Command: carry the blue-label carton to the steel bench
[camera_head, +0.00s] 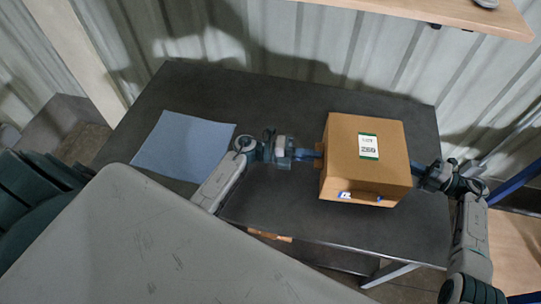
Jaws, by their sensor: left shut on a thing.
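A brown carton (343,145) is over the right part of a dark grey bench top (290,95). Its top bears a white label with a green edge (369,146), and its near face has a small blue-and-white label (346,195). I cannot tell whether its base touches the bench. My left gripper (316,154) is shut on the carton's left side, at a small brown part there. My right gripper (416,168) is at the carton's right side; its fingertips are partly hidden, so its jaws are unclear.
A blue-grey mat (184,146) lies flat on the bench's left part. The bench is bare behind the carton. A wooden shelf (440,12) juts out above the back right. A corrugated wall (300,50) stands behind the bench.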

